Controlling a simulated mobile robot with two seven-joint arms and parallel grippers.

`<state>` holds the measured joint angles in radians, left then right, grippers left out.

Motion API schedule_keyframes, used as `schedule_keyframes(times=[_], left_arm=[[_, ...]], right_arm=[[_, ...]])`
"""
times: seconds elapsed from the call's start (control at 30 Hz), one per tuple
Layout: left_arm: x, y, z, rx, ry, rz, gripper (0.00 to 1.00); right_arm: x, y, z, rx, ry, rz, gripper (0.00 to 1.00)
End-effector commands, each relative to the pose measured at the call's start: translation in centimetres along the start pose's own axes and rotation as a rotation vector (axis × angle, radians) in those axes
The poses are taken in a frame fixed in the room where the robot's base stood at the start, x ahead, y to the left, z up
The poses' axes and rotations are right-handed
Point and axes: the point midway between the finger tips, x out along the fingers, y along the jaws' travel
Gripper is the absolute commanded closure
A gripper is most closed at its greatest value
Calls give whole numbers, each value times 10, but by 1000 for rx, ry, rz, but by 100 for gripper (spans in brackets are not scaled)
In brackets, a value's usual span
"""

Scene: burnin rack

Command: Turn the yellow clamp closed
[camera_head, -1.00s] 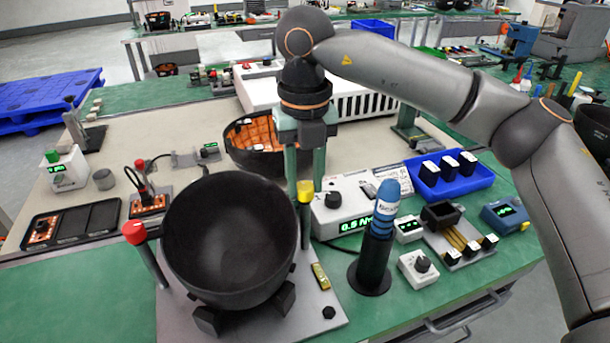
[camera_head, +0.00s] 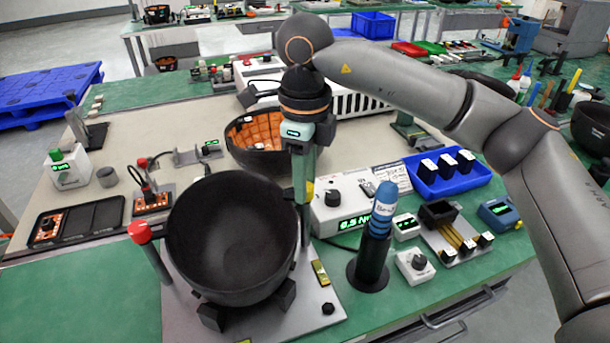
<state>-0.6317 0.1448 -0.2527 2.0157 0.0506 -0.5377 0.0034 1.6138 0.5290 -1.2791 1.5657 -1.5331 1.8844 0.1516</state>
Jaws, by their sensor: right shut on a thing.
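The yellow clamp (camera_head: 309,188) stands on a post at the right rim of a large black bowl (camera_head: 232,240). Only a strip of its yellow top shows, because my right gripper (camera_head: 302,192) covers the rest. My right gripper points down and is shut on the yellow clamp. The red clamp (camera_head: 140,232) stands on a leaning post at the left of the bowl. The bowl sits on a grey plate (camera_head: 318,325) with black feet around it. My left gripper is not in view.
A white driver box (camera_head: 345,207) with a green display and a blue-topped tool in a black stand (camera_head: 375,245) are close at right. A blue tray (camera_head: 450,185) lies farther right. An orange-lined bowl (camera_head: 258,135) is behind. The front-left green mat (camera_head: 70,295) is clear.

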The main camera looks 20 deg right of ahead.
Motion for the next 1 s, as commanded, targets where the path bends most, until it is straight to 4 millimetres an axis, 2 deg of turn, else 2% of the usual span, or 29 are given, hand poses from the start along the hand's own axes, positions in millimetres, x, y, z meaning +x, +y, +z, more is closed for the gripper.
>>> schedule_keyframes(times=[0.2, 0.5, 1.0], left_arm=[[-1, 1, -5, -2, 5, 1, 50], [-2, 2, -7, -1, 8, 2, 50], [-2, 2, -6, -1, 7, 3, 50]], right_arm=[[-1, 0, 0, -179, -1, -1, 100], [-1, 0, 0, -341, -1, -1, 100], [-1, 0, 0, -406, -1, -1, 100]])
